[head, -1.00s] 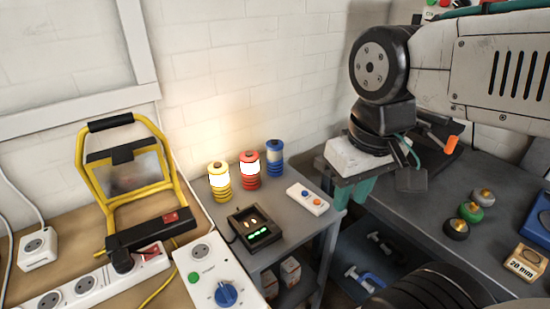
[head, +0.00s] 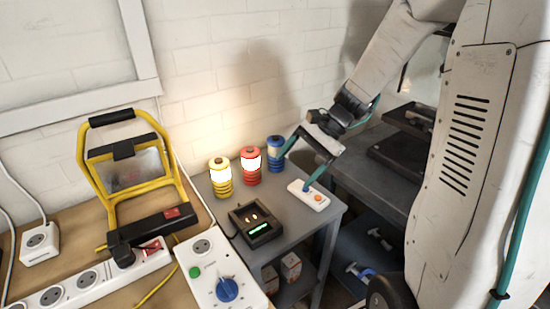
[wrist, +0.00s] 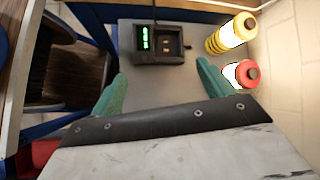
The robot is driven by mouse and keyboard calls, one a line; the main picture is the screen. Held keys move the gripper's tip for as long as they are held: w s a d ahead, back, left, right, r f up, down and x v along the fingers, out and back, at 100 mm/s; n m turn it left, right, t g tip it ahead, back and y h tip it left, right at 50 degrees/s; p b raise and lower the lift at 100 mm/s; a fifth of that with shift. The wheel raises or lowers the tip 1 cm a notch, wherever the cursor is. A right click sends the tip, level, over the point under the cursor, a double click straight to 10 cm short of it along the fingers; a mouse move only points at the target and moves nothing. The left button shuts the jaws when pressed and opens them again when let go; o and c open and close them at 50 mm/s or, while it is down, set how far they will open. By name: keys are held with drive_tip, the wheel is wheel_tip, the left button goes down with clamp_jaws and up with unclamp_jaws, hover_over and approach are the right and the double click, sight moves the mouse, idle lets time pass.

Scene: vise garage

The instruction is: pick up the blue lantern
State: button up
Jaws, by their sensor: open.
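The blue lantern (head: 274,153) stands upright at the back of the small grey table, at the right end of a row of three lanterns. It is unlit. My gripper (head: 296,170) is just right of it in the head view, with its green fingers spread and nothing between them. One fingertip appears close to the lantern's right side; I cannot tell whether they touch. The other finger appears over the white button box. In the wrist view my open gripper (wrist: 160,88) points toward the charger, and I cannot make out the blue lantern there.
Lit yellow (head: 220,178) and red (head: 250,165) lanterns stand left of the blue one. A black charger (head: 255,225) and the white button box (head: 309,196) occupy the grey table (head: 285,253). A wall stands behind. A yellow work lamp (head: 125,180) is at left.

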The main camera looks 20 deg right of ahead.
sight(280, 140)
drive_tip(key=w+d+f+m+t, duration=0.1)
drive_tip(key=w+d+m+t, duration=0.1)
drive_tip(key=w+d+m, duration=0.1)
drive_tip(key=w+d+f+m+t, duration=0.1)
drive_tip(key=w+d+m+t, duration=0.2)
drive_tip(key=w+m, duration=0.2)
drive_tip(key=w+d+f+m+t, duration=0.2)
drive_tip(key=w+m, duration=0.3)
drive_tip(key=w, duration=0.4)
drive_tip(key=shift+w+d+t+y, duration=0.25)
drive_tip(key=shift+d+t+y, duration=0.05)
drive_tip(key=shift+d, duration=0.1)
drive_tip(key=shift+w+d+m, duration=0.1)
drive_tip(key=shift+w+m, duration=0.1)
drive_tip(key=shift+m, duration=0.3)
drive_tip(key=x, duration=0.7)
drive_tip(key=shift+w+f, duration=0.15)
drive_tip(key=shift+w, duration=0.25)
drive_tip(key=c, duration=1.6)
